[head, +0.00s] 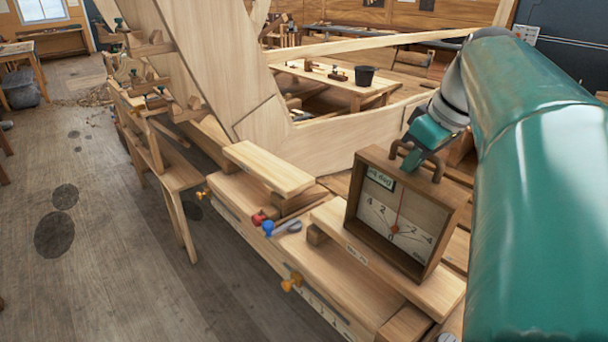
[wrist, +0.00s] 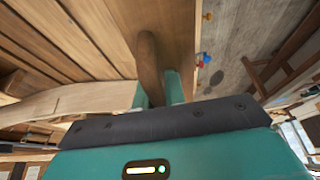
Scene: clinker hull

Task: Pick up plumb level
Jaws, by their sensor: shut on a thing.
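The plumb level (head: 398,222) is a brown wooden box frame with a pale dial, a red needle and numbers on its face. In the head view it is upright, a little tilted, over the plank at the right of the bench. I cannot tell whether its base touches the plank. My gripper (head: 426,160) is at its top, shut on the brown handle. In the wrist view the handle (wrist: 149,65) runs between the two green fingers of my gripper (wrist: 157,88). The gripper hides part of the handle.
A pale plank (head: 268,167) lies left of the level. A blue-knobbed tool (head: 279,228) and a red knob (head: 258,218) are on the bench. The pale hull planking (head: 215,75) rises behind. The floor at left is open.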

